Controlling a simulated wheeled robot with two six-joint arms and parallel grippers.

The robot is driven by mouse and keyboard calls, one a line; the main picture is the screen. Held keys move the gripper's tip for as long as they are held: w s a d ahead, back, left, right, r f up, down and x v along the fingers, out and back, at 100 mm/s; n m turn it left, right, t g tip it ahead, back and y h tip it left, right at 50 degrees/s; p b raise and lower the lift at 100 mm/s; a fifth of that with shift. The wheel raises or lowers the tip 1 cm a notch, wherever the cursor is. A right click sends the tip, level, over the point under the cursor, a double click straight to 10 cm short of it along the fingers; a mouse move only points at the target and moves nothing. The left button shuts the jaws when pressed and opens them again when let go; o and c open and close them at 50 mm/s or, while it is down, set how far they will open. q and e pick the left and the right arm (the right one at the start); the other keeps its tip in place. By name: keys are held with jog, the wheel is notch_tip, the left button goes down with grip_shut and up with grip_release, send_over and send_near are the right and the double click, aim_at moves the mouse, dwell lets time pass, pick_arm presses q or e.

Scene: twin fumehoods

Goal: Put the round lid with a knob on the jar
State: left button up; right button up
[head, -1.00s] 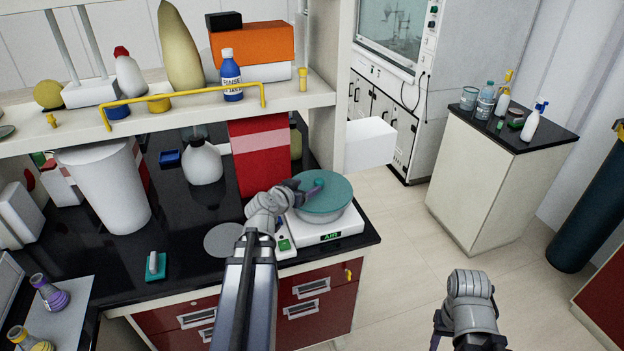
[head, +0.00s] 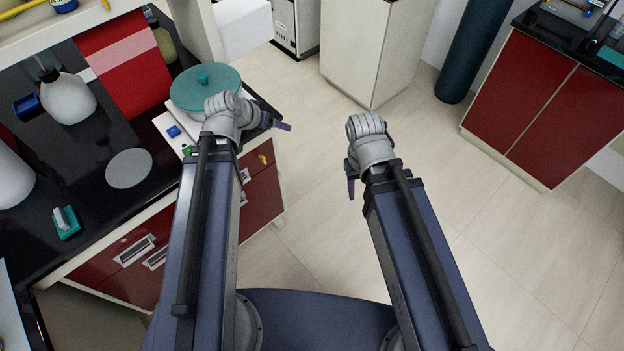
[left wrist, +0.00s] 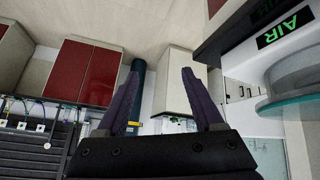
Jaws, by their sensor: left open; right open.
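The round teal lid (head: 190,92) with its knob (head: 202,78) lies flat on top of the jar, on the white scale at the counter's right end. In the left wrist view, which is upside down, the lid's rim (left wrist: 295,106) meets the pale jar (left wrist: 296,72). In the head view the jar is mostly hidden by the lid and my left arm. My left gripper (head: 283,126) is open and empty, just right of the scale and apart from the lid; its spread fingers show in the wrist view (left wrist: 163,100). My right gripper (head: 350,188) is open and empty over the floor.
The white scale (head: 172,130) shows a lit AIR display (left wrist: 281,27) in the wrist view. A red box (head: 125,65) and a white bottle (head: 68,97) stand left of the lid. A grey disc (head: 129,168) lies on the black counter.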

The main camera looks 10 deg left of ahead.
pick_arm(q)
jog(key=s+d+f+g+y, duration=0.2)
jog(key=s+d+g, duration=0.1)
jog(key=s+d, duration=0.3)
jog(key=s+d+f+m+g+y, duration=0.1)
jog(key=s+d+f+g+y, duration=0.1)
jog(key=s+d, duration=0.5)
jog(key=shift+s+f+g+y, duration=0.3)
jog(key=shift+s+g+y, duration=0.2)
jog(key=shift+s+g, duration=0.45)
jog(key=shift+w+a, duration=0.15)
jog(key=shift+w, duration=0.05)
